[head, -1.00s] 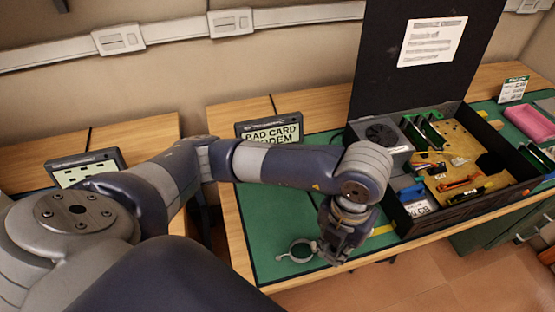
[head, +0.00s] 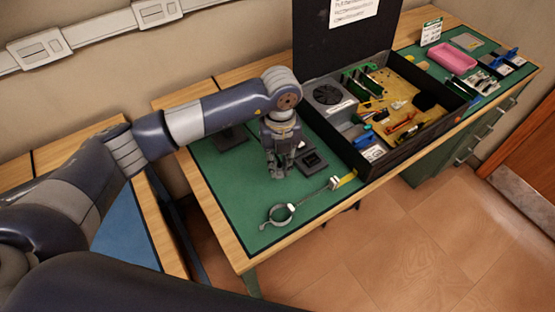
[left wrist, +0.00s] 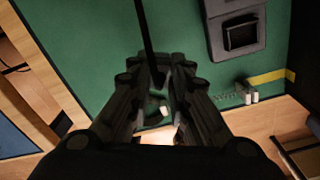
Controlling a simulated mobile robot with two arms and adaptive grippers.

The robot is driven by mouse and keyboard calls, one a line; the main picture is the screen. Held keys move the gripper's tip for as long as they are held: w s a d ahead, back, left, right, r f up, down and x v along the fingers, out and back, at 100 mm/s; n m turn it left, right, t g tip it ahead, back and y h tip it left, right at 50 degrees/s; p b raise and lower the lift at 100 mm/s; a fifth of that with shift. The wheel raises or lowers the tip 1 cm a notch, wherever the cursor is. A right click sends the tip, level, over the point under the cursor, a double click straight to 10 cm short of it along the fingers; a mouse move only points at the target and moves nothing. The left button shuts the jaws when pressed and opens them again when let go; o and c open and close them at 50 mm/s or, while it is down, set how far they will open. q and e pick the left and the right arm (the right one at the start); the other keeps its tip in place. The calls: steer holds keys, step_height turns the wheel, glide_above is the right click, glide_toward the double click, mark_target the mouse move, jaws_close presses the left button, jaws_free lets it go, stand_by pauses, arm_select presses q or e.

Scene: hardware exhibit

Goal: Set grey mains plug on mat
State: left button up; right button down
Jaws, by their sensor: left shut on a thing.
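My left gripper (head: 277,172) points down over the green mat (head: 222,184). In the left wrist view its fingers (left wrist: 160,108) are closed around a small grey piece (left wrist: 159,84), which I take to be the grey mains plug. A dark, thin strip, perhaps its cord, runs up from it. The fingers hide most of the plug, and I cannot tell whether it touches the mat. A dark grey box with a square recess (head: 311,161) lies on the mat just right of the gripper; it also shows in the left wrist view (left wrist: 240,33). My right gripper is not in view.
A ring clamp (head: 280,214) with a thin stem lies near the mat's front edge. A small pale block (head: 333,184) and yellow tape (head: 347,180) are at its right. An open black case (head: 390,158) with parts stands to the right. The mat's front left is clear.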

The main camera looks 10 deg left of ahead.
mark_target(278, 164)
arm_select(q)
steer(key=shift+w+a+f, duration=0.1)
steer(key=shift+w+a, duration=0.05)
steer(key=shift+w, duration=0.35)
steer(key=shift+w+a, duration=0.15)
steer(key=shift+w, duration=0.3)
steer(key=shift+w+f, duration=0.1)
steer(key=shift+f+p, duration=0.3)
step_height(278, 164, down, 2)
steer(key=shift+a+f+p, duration=0.1)
steer(key=shift+p, duration=0.4)
steer(key=shift+f, duration=0.4)
steer(key=o, duration=0.4)
steer(key=shift+f, duration=0.1)
steer(key=shift+c, duration=0.2)
steer(key=o, duration=0.4)
steer(key=shift+o, duration=0.2)
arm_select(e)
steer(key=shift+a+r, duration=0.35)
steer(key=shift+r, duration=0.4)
